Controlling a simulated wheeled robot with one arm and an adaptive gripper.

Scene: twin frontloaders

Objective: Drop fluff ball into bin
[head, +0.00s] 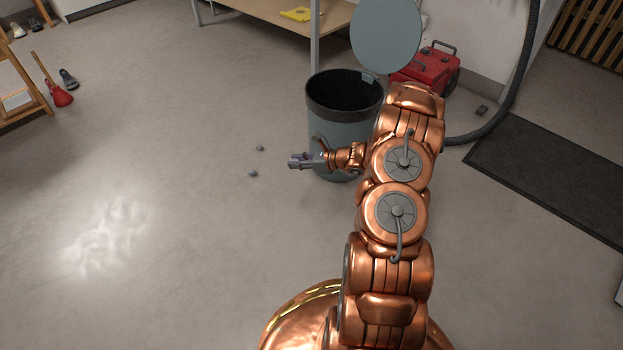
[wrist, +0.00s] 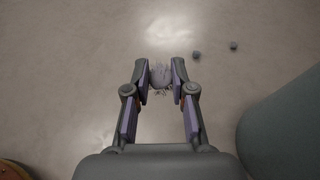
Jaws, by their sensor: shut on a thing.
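A grey fluff ball (wrist: 160,77) sits between the purple-padded fingertips of my gripper (wrist: 161,80) in the wrist view, and the gripper is shut on it. In the head view my gripper (head: 293,162) points left, in front of and to the left of the bin; the ball cannot be made out there. The bin (head: 345,104) is a grey round can, open at the top with a dark inside, and its round lid (head: 386,35) stands raised behind it. The bin's side (wrist: 290,130) also shows at the right of the wrist view.
Two small grey balls lie on the floor left of the bin, one farther (head: 260,148) and one nearer (head: 252,174). A red case (head: 428,68) stands behind the bin, a table (head: 265,12) at the back.

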